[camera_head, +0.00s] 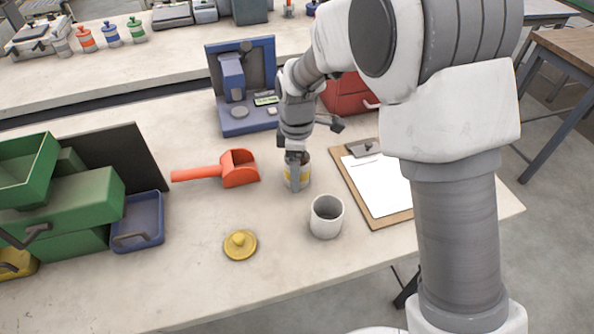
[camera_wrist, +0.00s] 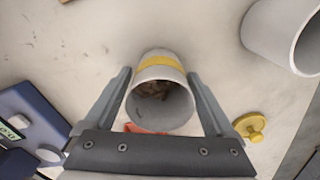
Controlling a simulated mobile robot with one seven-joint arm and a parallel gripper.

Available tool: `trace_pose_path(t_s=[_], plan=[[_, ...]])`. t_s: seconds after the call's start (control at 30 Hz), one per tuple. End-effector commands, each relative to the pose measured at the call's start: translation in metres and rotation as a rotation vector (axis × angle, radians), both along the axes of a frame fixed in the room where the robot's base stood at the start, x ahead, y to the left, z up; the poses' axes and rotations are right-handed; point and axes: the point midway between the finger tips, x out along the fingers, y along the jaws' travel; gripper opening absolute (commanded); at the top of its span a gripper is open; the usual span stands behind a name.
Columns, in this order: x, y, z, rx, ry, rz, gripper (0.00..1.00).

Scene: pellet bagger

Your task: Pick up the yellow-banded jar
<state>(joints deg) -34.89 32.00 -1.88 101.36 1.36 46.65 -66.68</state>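The yellow-banded jar (camera_head: 304,176) stands on the workbench, a pale open jar with a yellow band. My gripper (camera_head: 296,184) points down at it, and a finger hides part of its front. In the wrist view the jar (camera_wrist: 158,60) sits between my two fingers, its open mouth showing brown contents. My gripper (camera_wrist: 159,74) is open there, one finger on each side of the jar, with narrow gaps near the rim. Whether the fingertips touch the jar is hard to tell. A yellow knobbed lid (camera_head: 240,245) lies apart on the bench; it also shows in the wrist view (camera_wrist: 250,126).
A red scoop (camera_head: 225,170) lies left, a clipboard (camera_head: 376,186) right. A blue scale-like device (camera_head: 240,90) stands behind. Green bins (camera_head: 80,200) fill the left. The bench front is mostly clear.

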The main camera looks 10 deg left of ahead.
Motion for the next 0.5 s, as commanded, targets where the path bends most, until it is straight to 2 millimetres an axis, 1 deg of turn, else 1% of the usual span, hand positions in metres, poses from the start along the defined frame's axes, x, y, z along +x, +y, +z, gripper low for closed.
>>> trace_pose_path(t_s=[0.03,0.17,0.2,0.27,0.3,0.37,0.4,0.47,0.5], plan=[[0.0,0.0,0.0002,0.0,0.0,0.0,0.78],[0.0,-0.0001,0.0003,0.0,0.0,0.0,0.55],[0.0,-0.0001,0.0003,0.0,0.0,0.0,0.48],[0.0,-0.0001,0.0003,0.0,0.0,0.0,0.37],[0.0001,-0.0001,0.0004,0.0,0.0,0.0,0.3],[0.0001,-0.0001,0.0004,0.0,0.0,0.0,0.19],[0.0001,-0.0001,0.0004,0.0,0.0,0.0,0.12],[0.0001,-0.0002,0.0005,0.0,0.0,-0.001,0.01],[0.0001,-0.0002,0.0005,0.0,0.0,-0.001,0.0]])
